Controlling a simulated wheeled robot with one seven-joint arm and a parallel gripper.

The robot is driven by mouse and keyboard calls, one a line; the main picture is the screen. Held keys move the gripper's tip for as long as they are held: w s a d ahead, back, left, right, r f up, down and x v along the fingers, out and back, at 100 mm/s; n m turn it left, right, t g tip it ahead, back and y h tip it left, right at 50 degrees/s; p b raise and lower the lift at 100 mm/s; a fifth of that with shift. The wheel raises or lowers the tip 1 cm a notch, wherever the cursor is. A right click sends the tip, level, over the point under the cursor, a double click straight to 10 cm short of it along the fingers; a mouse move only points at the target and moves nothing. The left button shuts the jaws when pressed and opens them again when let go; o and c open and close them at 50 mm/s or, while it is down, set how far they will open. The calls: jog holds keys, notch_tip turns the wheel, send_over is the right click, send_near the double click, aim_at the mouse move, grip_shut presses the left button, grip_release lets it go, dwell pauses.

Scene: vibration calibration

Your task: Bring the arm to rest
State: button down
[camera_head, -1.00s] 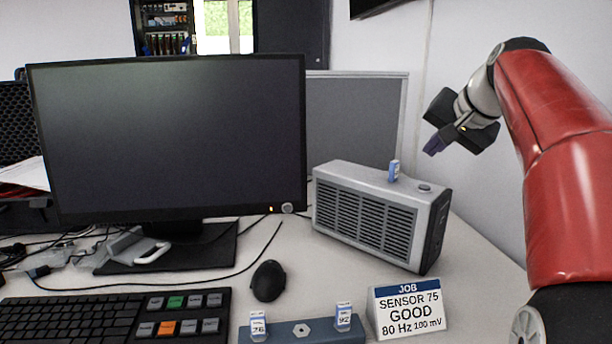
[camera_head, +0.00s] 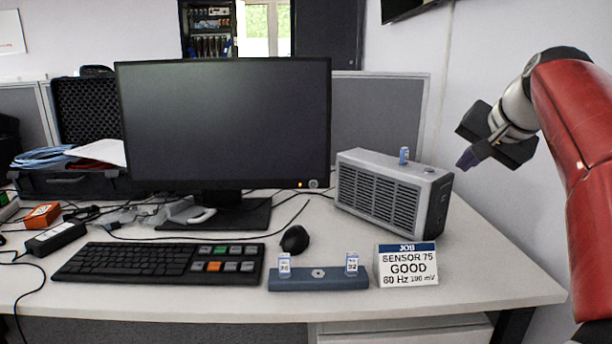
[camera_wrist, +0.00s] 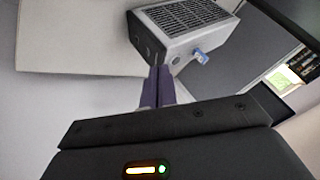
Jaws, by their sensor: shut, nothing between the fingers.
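My gripper (camera_head: 467,160) is at the right of the head view, in the air to the right of the grey vented box and above its top. Its purple fingers are together and hold nothing. The fingers also show in the wrist view (camera_wrist: 158,88), pointing past one end of the box. My red arm comes down the right edge of the head view. The grey box (camera_head: 385,190) stands on the desk with a small blue sensor (camera_head: 404,156) upright on its top. The sensor also shows in the wrist view (camera_wrist: 202,57).
A blue-grey holder (camera_head: 335,281) bears two small sensors, left (camera_head: 284,264) and right (camera_head: 351,263). A job card (camera_head: 407,266) reads "SENSOR 75 GOOD 80 Hz 100 mV". A monitor (camera_head: 225,125), keyboard (camera_head: 160,262) and mouse (camera_head: 295,239) are on the desk (camera_head: 490,270). Its right part is clear.

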jog(key=s+a+f+n+g+h, duration=0.1)
jog(key=s+a+f+n+g, duration=0.15)
jog(key=s+a+f, duration=0.95)
jog(key=s+a+f+n, duration=0.1)
jog(key=s+f+n, duration=0.3)
jog(key=s+f, duration=0.9)
jog(key=shift+a+f+g, duration=0.3)
jog(key=shift+f+g, duration=0.05)
jog(key=shift+f, duration=0.4)
